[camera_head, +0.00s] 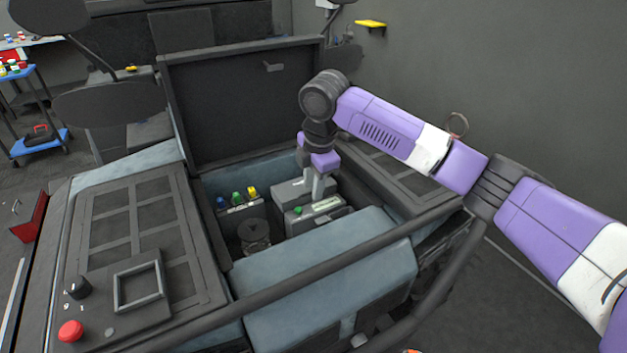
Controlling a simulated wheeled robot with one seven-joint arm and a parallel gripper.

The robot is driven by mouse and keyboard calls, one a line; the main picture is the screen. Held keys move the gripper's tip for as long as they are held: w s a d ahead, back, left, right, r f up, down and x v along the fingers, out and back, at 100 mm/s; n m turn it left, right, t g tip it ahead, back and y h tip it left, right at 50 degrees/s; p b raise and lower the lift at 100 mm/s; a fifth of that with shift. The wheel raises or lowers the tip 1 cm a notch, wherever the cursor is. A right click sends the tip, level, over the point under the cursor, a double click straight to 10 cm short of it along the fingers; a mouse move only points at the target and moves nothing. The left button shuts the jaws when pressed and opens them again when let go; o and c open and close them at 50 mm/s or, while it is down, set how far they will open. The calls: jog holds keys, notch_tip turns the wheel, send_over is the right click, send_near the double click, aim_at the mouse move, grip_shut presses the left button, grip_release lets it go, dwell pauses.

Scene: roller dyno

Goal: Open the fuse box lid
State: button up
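My gripper (319,188) reaches down into the open bay from above, with its pale fingers at the grey boxes on the bay's right side. The front grey box (305,222) has a green spot and a pale label strip on top. Another grey box top (289,192) lies just behind and left of the fingers. I take these to be the fuse box area, but I cannot tell which surface is the lid. No raised lid shows on either box. The fingers are small and partly overlap the boxes, so contact and the gap between them are unclear.
A large dark panel (240,105) stands raised behind the bay. Blue, green and yellow caps (237,198) and a dark round part (254,235) sit left of the boxes. A dark bar (330,268) crosses in front. A red button (70,331) is at the lower left.

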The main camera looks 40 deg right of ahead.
jog(key=shift+c, duration=0.2)
grip_shut()
dwell(1.1)
